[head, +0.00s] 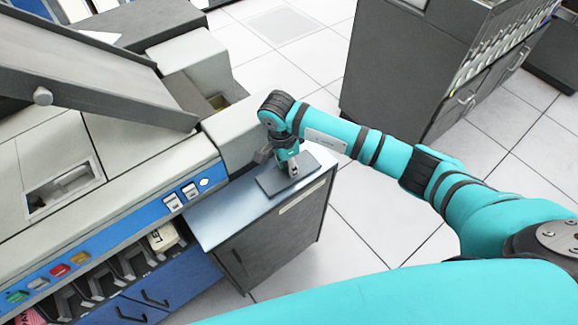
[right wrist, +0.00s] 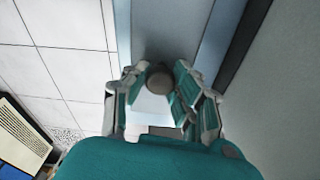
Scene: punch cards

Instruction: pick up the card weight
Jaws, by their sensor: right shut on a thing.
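The card weight (head: 270,184) looks like a flat dark grey plate over the small side table beside the machine. In the right wrist view its round grey knob (right wrist: 159,77) sits between my fingers. My right gripper (head: 289,168) points down at the plate and is shut on the knob; it also shows in the right wrist view (right wrist: 158,84). I cannot tell whether the plate rests on the table top or hangs just above it. My left gripper is not in view.
The side table (head: 215,218) has a bare pale blue top left of the plate. A large grey machine (head: 130,182) with coloured buttons and card pockets stands on the left. A dark cabinet (head: 400,70) stands at the back right. White floor tiles are clear between them.

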